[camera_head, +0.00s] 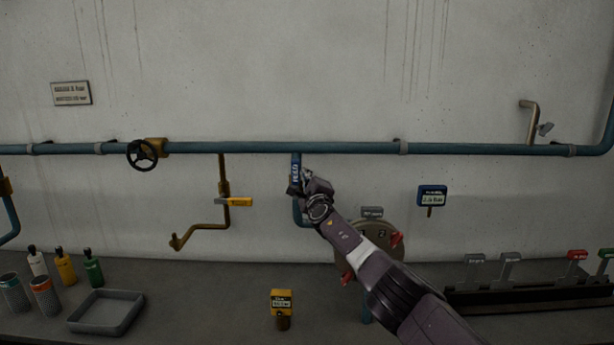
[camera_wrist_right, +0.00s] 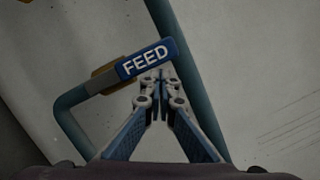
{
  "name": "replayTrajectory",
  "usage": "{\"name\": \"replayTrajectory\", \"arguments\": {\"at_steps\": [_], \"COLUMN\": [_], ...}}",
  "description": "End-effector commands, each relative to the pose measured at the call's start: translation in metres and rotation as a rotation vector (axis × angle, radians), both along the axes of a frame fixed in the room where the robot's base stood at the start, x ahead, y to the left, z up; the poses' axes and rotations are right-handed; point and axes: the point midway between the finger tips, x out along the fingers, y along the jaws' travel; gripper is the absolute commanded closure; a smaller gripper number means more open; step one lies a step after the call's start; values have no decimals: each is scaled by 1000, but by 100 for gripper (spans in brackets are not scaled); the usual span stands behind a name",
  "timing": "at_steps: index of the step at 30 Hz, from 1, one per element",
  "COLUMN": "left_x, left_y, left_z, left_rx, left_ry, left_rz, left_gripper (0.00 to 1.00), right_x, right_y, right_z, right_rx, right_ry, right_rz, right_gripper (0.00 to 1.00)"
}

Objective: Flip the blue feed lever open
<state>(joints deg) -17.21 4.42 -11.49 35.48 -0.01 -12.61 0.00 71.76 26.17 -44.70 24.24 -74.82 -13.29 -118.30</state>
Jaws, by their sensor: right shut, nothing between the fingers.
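The blue feed lever (camera_head: 295,172), marked FEED, is on a short blue pipe below the long wall pipe. In the head view it looks about in line with that pipe, partly hidden by my right gripper (camera_head: 299,188). In the right wrist view the lever (camera_wrist_right: 146,59) lies just beyond the fingertips of my right gripper (camera_wrist_right: 160,78). The fingers are shut together with nothing between them, close to the lever's edge. I cannot tell if they touch it. My left gripper is not in view.
A yellow lever (camera_head: 233,202) and a black handwheel (camera_head: 142,155) are to the left. A round plate with red handles (camera_head: 397,238) is behind my right arm. A grey tray (camera_head: 106,312) and bottles stand at the lower left.

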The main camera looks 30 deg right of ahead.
Motion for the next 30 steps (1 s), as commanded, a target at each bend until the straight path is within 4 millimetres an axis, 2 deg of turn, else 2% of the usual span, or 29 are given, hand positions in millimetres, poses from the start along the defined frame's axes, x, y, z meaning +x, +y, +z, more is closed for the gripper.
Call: {"name": "replayTrajectory", "arguments": {"at_steps": [1, 11, 14, 19, 21, 30], "left_x": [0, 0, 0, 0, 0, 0], "left_y": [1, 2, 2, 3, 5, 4], "left_z": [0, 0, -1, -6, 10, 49], "left_rx": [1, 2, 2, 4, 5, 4], "left_ry": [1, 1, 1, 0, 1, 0], "left_rz": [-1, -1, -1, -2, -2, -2], "left_gripper": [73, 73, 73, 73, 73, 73], "right_x": [2, 1, -2, -13, -16, -35], "right_y": [5, 3, -5, -31, -27, -23], "right_z": [3, 3, 2, -1, 6, 5], "right_rx": [0, 0, -2, -1, 1, 1], "right_ry": [-3, -4, -4, -2, -1, 1], "right_rz": [9, 8, 7, 6, 12, 9], "right_gripper": [100, 100, 100, 100, 100, 100]}}
